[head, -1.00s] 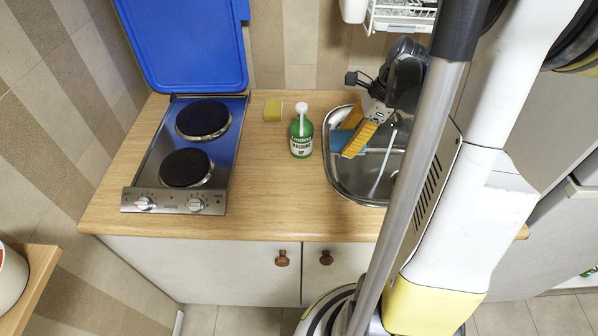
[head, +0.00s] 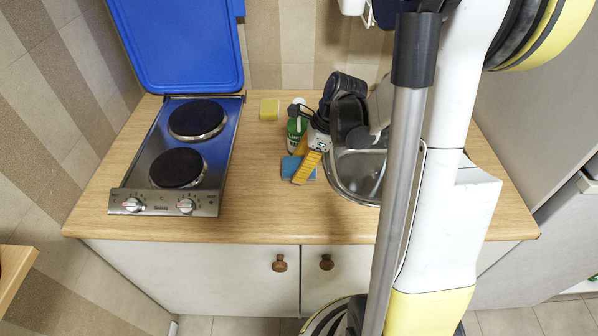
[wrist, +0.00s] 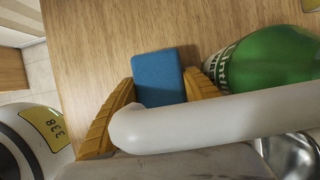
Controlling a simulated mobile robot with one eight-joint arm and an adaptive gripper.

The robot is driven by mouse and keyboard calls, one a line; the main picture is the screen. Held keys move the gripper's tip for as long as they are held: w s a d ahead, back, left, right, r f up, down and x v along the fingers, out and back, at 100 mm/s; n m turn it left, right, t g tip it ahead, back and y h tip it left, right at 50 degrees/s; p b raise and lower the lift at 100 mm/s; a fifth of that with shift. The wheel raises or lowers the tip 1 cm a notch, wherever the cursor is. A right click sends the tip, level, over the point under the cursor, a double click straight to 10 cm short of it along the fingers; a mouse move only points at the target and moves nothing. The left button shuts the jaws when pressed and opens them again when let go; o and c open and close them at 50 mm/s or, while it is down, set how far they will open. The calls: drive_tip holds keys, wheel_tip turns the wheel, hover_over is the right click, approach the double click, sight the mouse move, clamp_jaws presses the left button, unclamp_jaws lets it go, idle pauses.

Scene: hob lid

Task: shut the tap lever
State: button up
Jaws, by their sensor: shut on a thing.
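I cannot make out the tap lever in either view; my arm covers much of the sink's right side. A thin pale streak shows in the steel sink (head: 352,172), and I cannot tell whether it is water or metal. My gripper (head: 305,170) is left of the sink, low over the worktop. Its yellow fingers are shut on a blue sponge (head: 290,168), which shows between them in the wrist view (wrist: 158,75). A thick pale tube (wrist: 220,118) crosses in front of the fingers there; I cannot tell what it belongs to.
A green bottle (head: 293,137) stands close beside my gripper, partly hidden by it. A yellow-green sponge (head: 269,109) lies behind. The hob (head: 190,150) stands left, its blue lid (head: 180,45) raised. The wooden worktop (head: 255,200) is clear in front.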

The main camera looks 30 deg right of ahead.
drive_tip(key=shift+f, duration=0.35)
drive_tip(key=shift+f, duration=0.1)
drive_tip(key=shift+f, duration=0.15)
drive_tip(key=o, duration=0.9)
drive_tip(key=shift+o, duration=0.2)
